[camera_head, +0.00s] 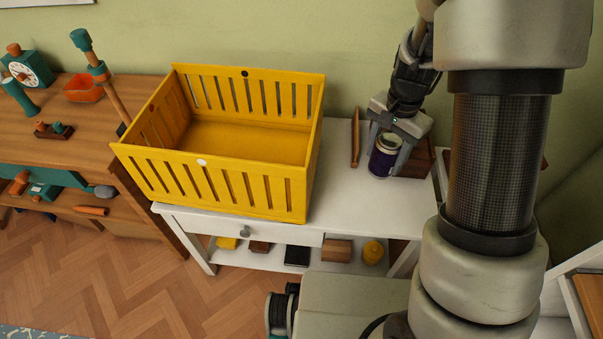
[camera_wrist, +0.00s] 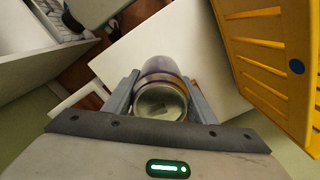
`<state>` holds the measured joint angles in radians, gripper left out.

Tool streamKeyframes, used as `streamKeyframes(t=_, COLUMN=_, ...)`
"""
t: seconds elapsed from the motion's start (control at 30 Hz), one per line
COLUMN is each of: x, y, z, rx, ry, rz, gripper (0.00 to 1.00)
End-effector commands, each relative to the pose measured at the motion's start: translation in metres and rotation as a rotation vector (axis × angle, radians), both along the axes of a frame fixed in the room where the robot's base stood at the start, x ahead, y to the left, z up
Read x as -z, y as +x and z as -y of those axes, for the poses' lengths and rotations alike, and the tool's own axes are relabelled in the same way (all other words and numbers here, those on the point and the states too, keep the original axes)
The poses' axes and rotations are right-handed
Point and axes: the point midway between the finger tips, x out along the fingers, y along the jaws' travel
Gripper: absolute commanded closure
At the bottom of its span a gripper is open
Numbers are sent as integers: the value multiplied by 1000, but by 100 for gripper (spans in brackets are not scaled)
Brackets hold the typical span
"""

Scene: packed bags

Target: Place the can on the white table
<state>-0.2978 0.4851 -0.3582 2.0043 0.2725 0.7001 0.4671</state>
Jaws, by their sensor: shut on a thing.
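The can (camera_head: 381,162) is dark purple with a metal top. My gripper (camera_head: 390,153) is shut on it, one finger on each side, over the right part of the white table (camera_head: 339,196). In the wrist view the can (camera_wrist: 161,91) sits between the two fingers (camera_wrist: 162,98), its round metal end facing the camera. The can looks upright. Its base appears at or very close to the tabletop; I cannot tell whether it touches.
A large yellow slatted crate (camera_head: 214,183) fills the table's left part. Bare tabletop lies between crate and can. A wooden workbench (camera_head: 58,121) stands at left.

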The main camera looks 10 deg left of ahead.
Motion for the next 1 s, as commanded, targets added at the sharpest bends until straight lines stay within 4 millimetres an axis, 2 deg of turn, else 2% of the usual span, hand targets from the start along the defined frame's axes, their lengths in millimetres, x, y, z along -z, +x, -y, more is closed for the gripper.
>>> streamKeyframes(t=0.03, x=23, y=-1, z=1, rx=51, ry=-4, rz=0, gripper=83)
streamKeyframes(t=0.1, x=36, y=-2, z=3, rx=113, ry=-7, rz=1, gripper=83)
streamKeyframes(t=0.37, x=48, y=-4, z=4, rx=167, ry=-12, rz=2, gripper=83)
streamKeyframes(t=0.63, x=94, y=-4, z=4, rx=165, ry=-11, rz=0, gripper=83)
streamKeyframes(t=0.87, x=118, y=-4, z=4, rx=164, ry=-11, rz=1, gripper=83)
streamKeyframes(t=1.0, x=139, y=-4, z=4, rx=163, ry=-10, rz=1, gripper=83)
